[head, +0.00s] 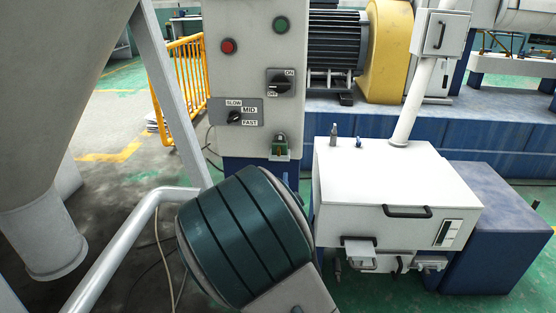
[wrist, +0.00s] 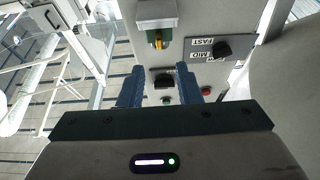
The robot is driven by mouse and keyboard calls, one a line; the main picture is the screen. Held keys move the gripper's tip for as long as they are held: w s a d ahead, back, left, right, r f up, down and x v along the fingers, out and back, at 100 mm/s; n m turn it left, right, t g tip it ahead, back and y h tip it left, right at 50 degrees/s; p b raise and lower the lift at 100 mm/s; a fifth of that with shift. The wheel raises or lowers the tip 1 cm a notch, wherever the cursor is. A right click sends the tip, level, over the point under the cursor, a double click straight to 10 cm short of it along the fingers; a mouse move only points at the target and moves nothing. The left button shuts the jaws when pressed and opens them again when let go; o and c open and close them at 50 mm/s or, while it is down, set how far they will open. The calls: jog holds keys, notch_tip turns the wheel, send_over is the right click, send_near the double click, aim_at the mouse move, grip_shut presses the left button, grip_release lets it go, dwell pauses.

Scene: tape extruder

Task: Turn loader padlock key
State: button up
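The loader padlock (head: 280,144) is a small green block with brass-coloured parts, low on the grey control panel in the head view. In the wrist view, where the panel is upside down, the padlock (wrist: 158,41) sits against a pale bracket (wrist: 157,15) at the top centre. A yellow part shows on it; I cannot clearly tell the key apart from the lock. My gripper (wrist: 160,74) has two blue fingers standing wide apart with nothing between them. The padlock lies beyond the fingertips, not touched. I do not see my gripper in the head view.
The panel (head: 219,80) carries an ON/OFF switch (head: 281,82), a SLOW/MID/FAST knob (head: 235,117), a red button (head: 229,46) and a green button (head: 281,25). A white box (head: 375,175) stands to the right, a large grey hopper (head: 60,90) to the left.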

aim_at(279, 152)
jog(key=b+x, duration=0.1)
jog(key=x, duration=0.7)
jog(key=shift+w, duration=0.1)
grip_shut()
